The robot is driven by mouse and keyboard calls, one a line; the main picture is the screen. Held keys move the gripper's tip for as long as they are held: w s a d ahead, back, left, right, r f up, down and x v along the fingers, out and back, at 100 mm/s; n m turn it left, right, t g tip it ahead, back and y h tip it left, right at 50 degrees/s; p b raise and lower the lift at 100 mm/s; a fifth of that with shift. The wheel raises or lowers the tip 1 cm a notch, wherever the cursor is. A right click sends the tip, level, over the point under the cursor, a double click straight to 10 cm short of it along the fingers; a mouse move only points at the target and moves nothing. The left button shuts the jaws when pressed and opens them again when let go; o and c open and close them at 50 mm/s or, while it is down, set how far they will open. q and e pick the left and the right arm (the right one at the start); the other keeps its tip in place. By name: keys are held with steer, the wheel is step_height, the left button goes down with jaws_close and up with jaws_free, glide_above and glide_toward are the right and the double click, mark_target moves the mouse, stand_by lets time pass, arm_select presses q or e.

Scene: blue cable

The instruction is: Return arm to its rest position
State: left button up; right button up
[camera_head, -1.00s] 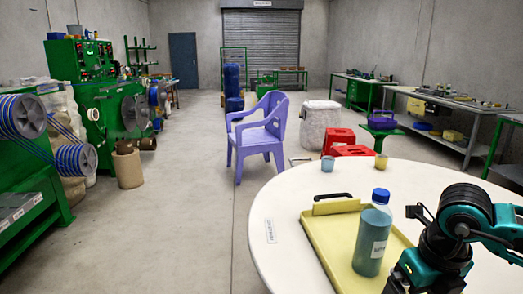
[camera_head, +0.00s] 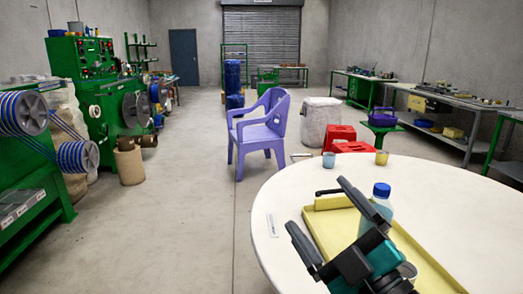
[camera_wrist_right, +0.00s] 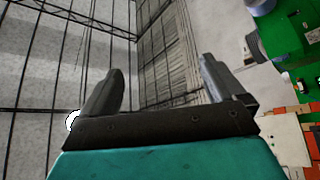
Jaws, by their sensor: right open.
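My right gripper (camera_head: 322,218) is in the head view, above the near left part of the round white table (camera_head: 278,200). Its two dark fingers are spread apart with nothing between them. In the right wrist view the gripper (camera_wrist_right: 160,85) is also open and empty, with the ceiling and the wall behind it. The gripper partly covers a bottle with a blue cap (camera_head: 382,190) and a yellow tray (camera_head: 420,262). The bottle appears upright by the tray; its lower part is hidden. My left gripper does not show.
Two small cups (camera_head: 329,160) (camera_head: 382,158) stand at the table's far edge. A purple chair (camera_head: 260,135) and red boxes (camera_head: 342,134) are beyond the table. Green machines (camera_head: 100,95) line the left side.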

steer(key=s+d+f+m+g+h, duration=0.25)
steer(key=d+f+m+h, duration=0.3)
steer(key=f, duration=0.35)
steer(key=s+d+f+m+g+h, duration=0.1)
steer(key=d+f+m+g+h, duration=0.35)
steer(key=f+m+h, duration=0.35)
steer(key=s+d+f+g+y, duration=0.1)
steer(key=s+f+g+y, duration=0.2)
steer(key=s+f+g, duration=0.9)
arm_select(q)
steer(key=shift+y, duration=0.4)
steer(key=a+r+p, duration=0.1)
steer(key=p, duration=0.2)
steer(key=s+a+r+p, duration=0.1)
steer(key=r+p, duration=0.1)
steer(key=p, duration=0.1)
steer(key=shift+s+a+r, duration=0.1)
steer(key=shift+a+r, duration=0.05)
arm_select(e)
steer(key=w+f+t, duration=0.1)
steer(key=t, duration=0.2)
steer(key=w+a+f+t+y, duration=0.1)
steer(key=t, duration=0.2)
steer(key=w+a+f+t, duration=0.1)
steer(key=t, duration=0.3)
steer(key=shift+w+a+f, duration=0.2)
steer(key=shift+f, duration=0.15)
